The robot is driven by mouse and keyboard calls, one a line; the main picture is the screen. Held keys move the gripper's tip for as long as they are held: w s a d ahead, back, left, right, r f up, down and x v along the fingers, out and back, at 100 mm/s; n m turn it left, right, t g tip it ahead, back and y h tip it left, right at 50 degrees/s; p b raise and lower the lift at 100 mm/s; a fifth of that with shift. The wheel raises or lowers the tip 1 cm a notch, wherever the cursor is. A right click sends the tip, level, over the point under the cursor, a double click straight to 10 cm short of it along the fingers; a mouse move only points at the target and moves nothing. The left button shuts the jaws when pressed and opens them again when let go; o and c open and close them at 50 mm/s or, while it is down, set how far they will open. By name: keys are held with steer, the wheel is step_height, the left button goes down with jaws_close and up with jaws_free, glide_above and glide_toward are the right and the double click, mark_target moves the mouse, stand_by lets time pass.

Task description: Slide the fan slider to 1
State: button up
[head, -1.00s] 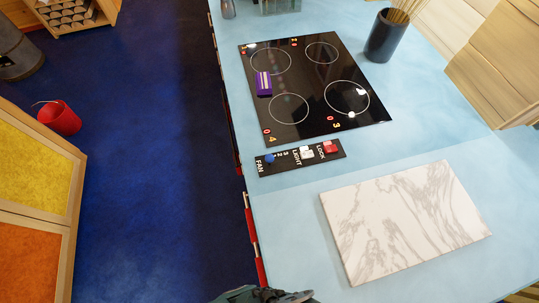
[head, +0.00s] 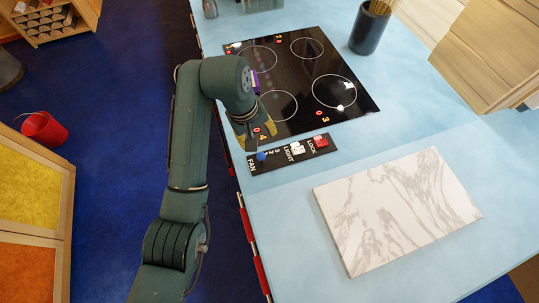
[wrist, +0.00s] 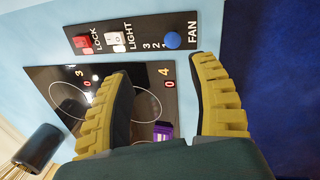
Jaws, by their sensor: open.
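The fan slider's blue knob (head: 261,156) sits at the FAN end of the black control strip (head: 322,151). In the wrist view, the knob (wrist: 172,40) lies between the printed 2 and the word FAN; I cannot read its exact setting. My gripper (head: 256,140) is over the counter, between the hob and the fan end of the strip. Its yellow fingers are apart and empty. In the wrist view, the knob shows just beyond the gap between the fingertips (wrist: 160,68), and no finger appears to touch it.
The white light switch (head: 297,148) and red lock switch (head: 320,141) share the strip. A black hob (head: 335,65) lies behind, with a purple item (wrist: 163,132) on it, partly hidden by my arm. A marble board (head: 395,210) lies in front. A dark utensil pot (head: 370,30) stands at the back.

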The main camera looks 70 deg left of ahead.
steer(key=s+a, duration=0.2)
glide_toward(260, 155)
steer(key=f, duration=0.1)
steer(key=f+b, duration=0.1)
steer(key=f, duration=0.1)
steer(key=shift+w+f+n, duration=0.3)
steer(key=shift+w+f, duration=0.05)
steer(key=f, duration=0.2)
steer(key=w+f, duration=0.1)
steer(key=f, duration=0.2)
steer(key=f+p, duration=0.1)
steer(key=f, duration=0.2)
steer(key=shift+w+a, duration=0.15)
steer(key=shift+w, duration=0.15)
